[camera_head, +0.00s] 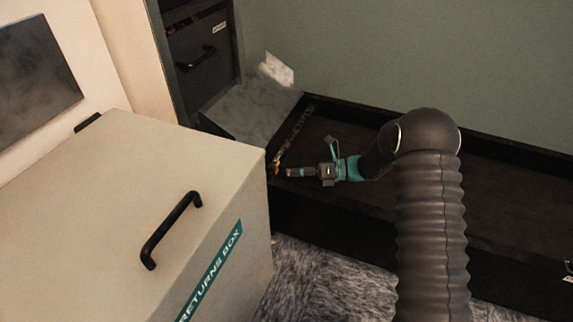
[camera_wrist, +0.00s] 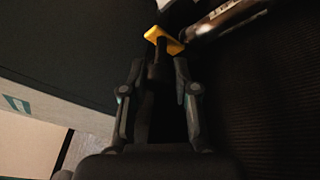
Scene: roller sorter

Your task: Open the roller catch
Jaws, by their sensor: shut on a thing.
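The roller catch shows as a small yellow piece (camera_head: 277,168) in the head view, beside the near corner of the returns box. In the wrist view the yellow piece (camera_wrist: 164,39) sits at an angle on a dark stem, just beyond my fingertips. My gripper (camera_head: 288,172) reaches left to it from the arm. In the wrist view my gripper (camera_wrist: 158,68) has its two fingers on either side of the dark stem and is shut on the catch. The contact itself is dark and hard to make out.
The beige returns box (camera_head: 120,190) with a black handle (camera_head: 170,228) stands close left of my gripper. A grey metallic roller (camera_wrist: 230,16) lies beside the catch. A dark, low-walled bed (camera_head: 490,200) stretches right. A dark drawer unit (camera_head: 200,50) stands behind.

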